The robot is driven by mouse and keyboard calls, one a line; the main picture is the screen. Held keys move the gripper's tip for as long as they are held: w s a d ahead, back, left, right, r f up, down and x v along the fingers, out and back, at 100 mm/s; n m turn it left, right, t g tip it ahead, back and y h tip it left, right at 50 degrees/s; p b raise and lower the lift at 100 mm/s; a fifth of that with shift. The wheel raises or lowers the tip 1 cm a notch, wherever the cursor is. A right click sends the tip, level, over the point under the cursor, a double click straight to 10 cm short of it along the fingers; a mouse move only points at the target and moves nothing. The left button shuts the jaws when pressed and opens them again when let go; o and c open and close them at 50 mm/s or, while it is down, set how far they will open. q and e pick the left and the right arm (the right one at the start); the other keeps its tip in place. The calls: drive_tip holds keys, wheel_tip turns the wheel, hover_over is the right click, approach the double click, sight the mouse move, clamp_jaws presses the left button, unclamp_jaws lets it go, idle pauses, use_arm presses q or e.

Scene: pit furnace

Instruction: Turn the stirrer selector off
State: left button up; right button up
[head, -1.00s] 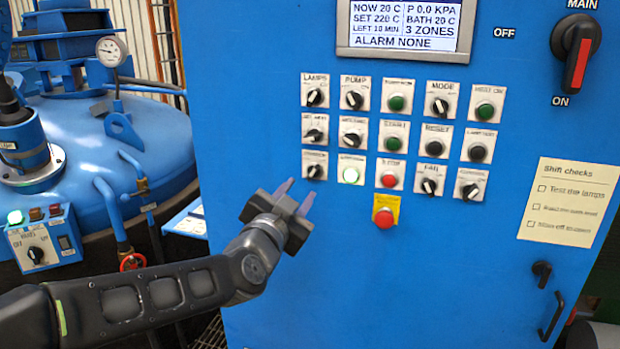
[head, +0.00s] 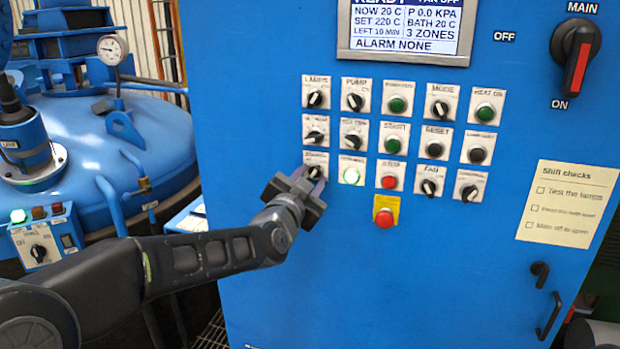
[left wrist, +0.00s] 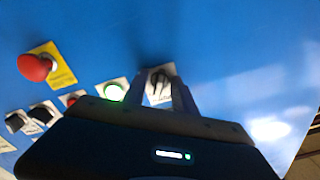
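The stirrer selector (head: 314,170) appears to be the black knob on a white plate at the left end of the lowest full row on the blue cabinet; its label is too blurred to read surely. Contact with the knob cannot be told. The fingers partly cover the plate. My right gripper is out of view.
A lit green button (head: 351,175) sits right beside the selector, then a red button (head: 389,182). A red mushroom button (head: 384,218) on yellow is below. More knobs and buttons are close above. A blue tank (head: 110,150) stands left.

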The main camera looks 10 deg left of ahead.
use_arm(q)
drive_tip(key=shift+c, duration=0.3)
clamp_jaws()
